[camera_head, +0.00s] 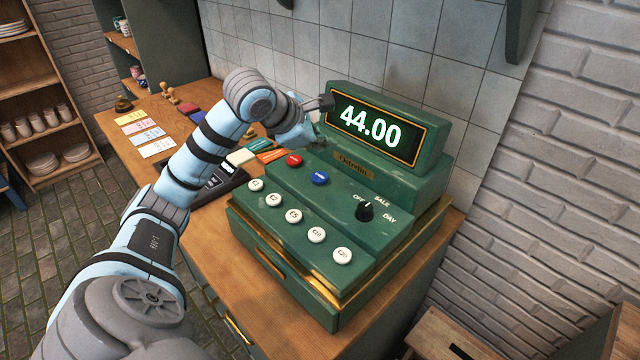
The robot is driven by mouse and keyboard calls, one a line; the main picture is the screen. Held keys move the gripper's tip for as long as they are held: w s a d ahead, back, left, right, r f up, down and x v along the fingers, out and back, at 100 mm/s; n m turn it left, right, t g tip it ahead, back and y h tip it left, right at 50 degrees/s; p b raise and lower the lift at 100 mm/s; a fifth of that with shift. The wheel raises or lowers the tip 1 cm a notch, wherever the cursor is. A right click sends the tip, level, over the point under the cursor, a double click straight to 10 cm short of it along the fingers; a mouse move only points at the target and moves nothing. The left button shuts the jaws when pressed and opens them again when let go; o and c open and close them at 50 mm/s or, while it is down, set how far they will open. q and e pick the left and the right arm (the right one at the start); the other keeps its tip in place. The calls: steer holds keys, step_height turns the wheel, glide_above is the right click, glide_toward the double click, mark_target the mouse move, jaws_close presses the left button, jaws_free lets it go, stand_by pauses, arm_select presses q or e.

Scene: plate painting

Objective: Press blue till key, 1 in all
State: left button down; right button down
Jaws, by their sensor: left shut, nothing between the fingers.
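The green till (300,215) stands on the wooden counter, its display (370,130) lit with 44.00. The blue key (320,178) sits on the upper step of the till, right of the red key (294,160). A row of several white keys (294,216) runs along the lower step. A black dial (366,211) sits at the right, marked OFF, SALE and DAY. My left gripper (326,103) is shut and empty. It shows beside the left edge of the display, above and behind the red and blue keys, and apart from the blue key. My right gripper does not show.
A tiled wall (420,50) rises behind. Shelves with cups and plates stand at the far left. A wooden stool (450,335) is at the lower right.

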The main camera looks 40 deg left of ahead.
arm_select(q)
steer(key=b, duration=0.3)
glide_above(322, 178)
step_height(322, 178, down, 5)
steer(key=shift+r, duration=0.15)
steer(key=shift+f+b, duration=0.4)
stand_by(0.7)
steer(key=shift+f, duration=0.35)
steer(key=shift+f+b, duration=0.55)
steer(key=shift+b, duration=0.15)
stand_by(0.3)
steer(key=shift+r, duration=0.15)
steer(key=shift+r+p, duration=0.8)
steer(key=shift+p, duration=0.05)
steer(key=shift+r, duration=0.1)
